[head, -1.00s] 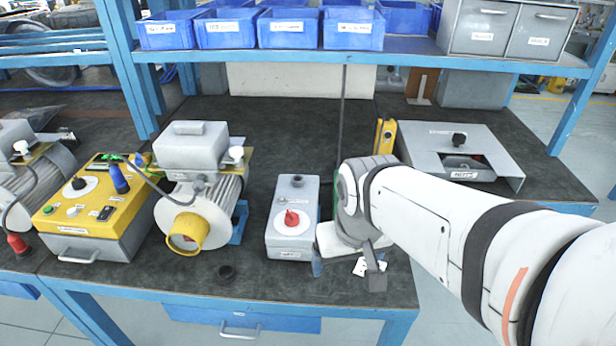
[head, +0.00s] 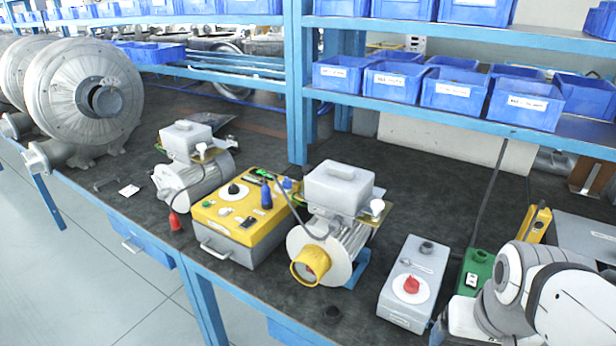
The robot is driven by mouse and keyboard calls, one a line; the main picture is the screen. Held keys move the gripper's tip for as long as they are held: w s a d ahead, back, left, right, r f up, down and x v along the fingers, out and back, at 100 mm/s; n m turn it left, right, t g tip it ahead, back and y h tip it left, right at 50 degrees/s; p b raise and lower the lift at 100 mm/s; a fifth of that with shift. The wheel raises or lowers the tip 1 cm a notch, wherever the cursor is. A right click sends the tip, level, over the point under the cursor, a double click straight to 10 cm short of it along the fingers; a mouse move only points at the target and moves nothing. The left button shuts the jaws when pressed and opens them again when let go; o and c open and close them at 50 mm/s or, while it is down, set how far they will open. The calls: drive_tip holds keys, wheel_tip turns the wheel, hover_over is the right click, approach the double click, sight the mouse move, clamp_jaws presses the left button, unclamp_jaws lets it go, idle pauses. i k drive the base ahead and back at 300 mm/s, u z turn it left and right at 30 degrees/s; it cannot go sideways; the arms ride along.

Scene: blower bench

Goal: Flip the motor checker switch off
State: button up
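A yellow-topped box (head: 243,215) with a black knob on a white dial, small switches and a blue plug stands left of the centre. It looks like the motor checker, but its label is too small to read. The setting of its switches is too small to tell. A grey box (head: 407,293) with a red rotary knob (head: 411,285) stands to the right. A green box (head: 476,270) with a small black-and-white switch stands beside it, partly behind my arm. My gripper (head: 462,322) is at the lower right, right of the grey box, and is cut off by the bottom edge.
A motor with a yellow cap (head: 325,240) stands between the yellow and grey boxes. Another motor (head: 193,180) stands left. A large blower (head: 85,100) is far left. Blue bins (head: 455,90) fill the shelf.

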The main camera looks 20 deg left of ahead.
sight(249, 221)
drive_tip(key=z, duration=0.05)
drive_tip(key=k, duration=0.55)
drive_tip(key=u, duration=2.3)
drive_tip(key=k, duration=0.7)
drive_tip(key=z, duration=0.95)
drive_tip(key=i, duration=1.4)
drive_tip(key=u, duration=0.05)
